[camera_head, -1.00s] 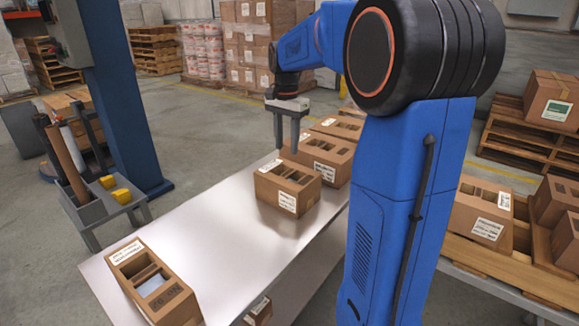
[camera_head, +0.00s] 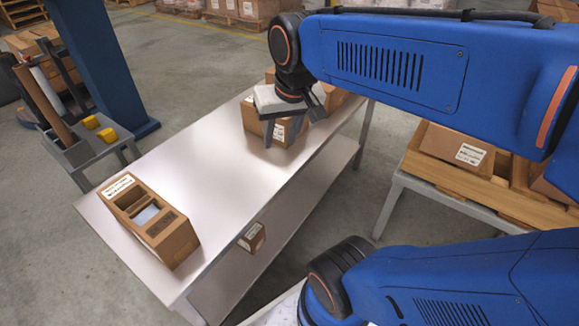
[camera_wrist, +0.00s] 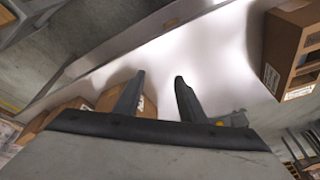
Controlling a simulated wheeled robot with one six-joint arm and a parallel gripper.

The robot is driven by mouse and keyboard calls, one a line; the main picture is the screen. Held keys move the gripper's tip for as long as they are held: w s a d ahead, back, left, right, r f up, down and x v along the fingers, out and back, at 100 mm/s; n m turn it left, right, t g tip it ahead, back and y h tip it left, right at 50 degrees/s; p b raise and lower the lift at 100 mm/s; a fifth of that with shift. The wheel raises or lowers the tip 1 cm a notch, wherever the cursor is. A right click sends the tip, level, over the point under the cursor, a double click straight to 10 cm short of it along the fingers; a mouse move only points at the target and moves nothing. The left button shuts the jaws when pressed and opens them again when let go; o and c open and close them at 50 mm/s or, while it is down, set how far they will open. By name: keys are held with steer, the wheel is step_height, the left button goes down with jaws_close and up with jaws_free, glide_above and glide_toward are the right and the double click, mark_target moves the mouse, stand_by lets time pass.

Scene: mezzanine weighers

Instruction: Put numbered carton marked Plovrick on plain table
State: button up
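The plain metal-topped table (camera_head: 195,150) runs diagonally across the head view. A brown carton (camera_head: 150,222) with open compartments, a white label and a grey-blue insert stands at its near left end. Another labelled carton (camera_head: 285,135) stands farther back, partly hidden by my gripper (camera_head: 293,127). In the wrist view my gripper (camera_wrist: 160,80) is open, with bare tabletop between its fingers. One carton (camera_wrist: 148,106) shows behind the left finger, and another carton (camera_wrist: 290,45) at the right edge. The label print is too small to read, so I cannot tell which is marked Plovrick.
A small carton (camera_head: 252,237) sits on the table's lower shelf. A second table with a wooden pallet top (camera_head: 490,195) holds cartons at right. A grey cart (camera_head: 80,145) and a blue post (camera_head: 95,60) stand at left. The tabletop between the cartons is clear.

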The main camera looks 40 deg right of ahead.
steer(key=s+a+f+n+t, duration=0.1)
steer(key=s+f+n, duration=0.2)
steer(key=s, duration=0.3)
steer(key=shift+a+f, duration=0.35)
steer(key=shift+f, duration=0.4)
